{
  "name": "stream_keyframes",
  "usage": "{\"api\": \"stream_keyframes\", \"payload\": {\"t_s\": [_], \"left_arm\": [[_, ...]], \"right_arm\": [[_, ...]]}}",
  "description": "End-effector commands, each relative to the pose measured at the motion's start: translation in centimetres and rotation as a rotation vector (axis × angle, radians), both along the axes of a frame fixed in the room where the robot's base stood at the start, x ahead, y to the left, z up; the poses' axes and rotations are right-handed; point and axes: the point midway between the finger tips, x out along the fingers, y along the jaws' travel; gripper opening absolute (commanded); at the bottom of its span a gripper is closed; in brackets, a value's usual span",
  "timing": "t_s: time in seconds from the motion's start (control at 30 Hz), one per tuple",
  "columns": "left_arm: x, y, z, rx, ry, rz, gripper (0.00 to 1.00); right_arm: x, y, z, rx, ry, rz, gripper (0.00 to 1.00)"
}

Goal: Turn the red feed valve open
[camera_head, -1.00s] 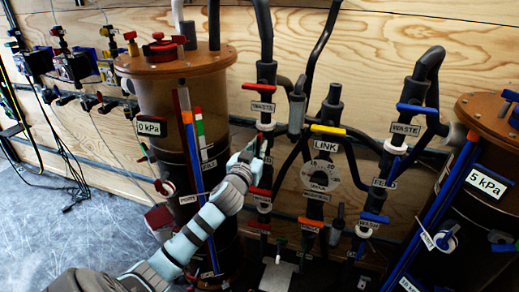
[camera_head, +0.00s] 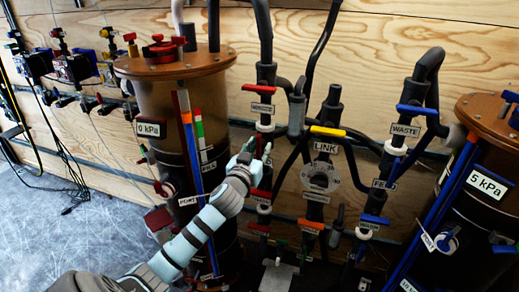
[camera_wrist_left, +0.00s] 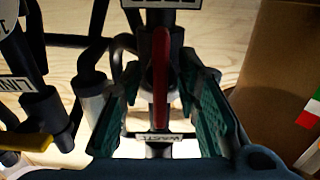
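The red feed valve handle (camera_head: 260,193) sits on the left black pipe column in the head view, above a small white label. In the left wrist view, which is upside down, the red handle (camera_wrist_left: 160,78) stands lengthwise in the picture between the teal fingers of my left gripper (camera_wrist_left: 162,105). There is a visible gap on each side of it. My right gripper is not in view.
Another red handle (camera_head: 259,89) is higher on the same column. The yellow link handle (camera_head: 327,131) and blue-handled valves (camera_head: 417,109) are to the right. A brown-topped tank marked 0 kPa (camera_head: 148,129) stands left, another marked 5 kPa (camera_head: 488,184) right.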

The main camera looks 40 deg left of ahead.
Motion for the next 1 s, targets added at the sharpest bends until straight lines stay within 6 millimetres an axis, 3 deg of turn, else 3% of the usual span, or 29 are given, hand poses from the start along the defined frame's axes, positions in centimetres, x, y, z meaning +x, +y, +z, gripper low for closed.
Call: {"api": "stream_keyframes", "payload": {"t_s": [0.23, 0.5, 0.63, 1.0], "left_arm": [[-1.4, -0.5, 0.0, 0.005, 0.001, -0.001, 0.30], [-8.2, -2.9, -0.1, 0.004, 0.003, -0.004, 0.30], [-10.5, -3.7, -0.1, 0.002, 0.003, -0.001, 0.30], [-11.3, -4.0, 0.0, 0.000, 0.000, 0.000, 0.30]], "right_arm": [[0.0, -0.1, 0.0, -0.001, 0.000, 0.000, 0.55], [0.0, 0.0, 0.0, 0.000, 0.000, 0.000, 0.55], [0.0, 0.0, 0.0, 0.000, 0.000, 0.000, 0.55], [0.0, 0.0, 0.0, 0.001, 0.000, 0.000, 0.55]]}}
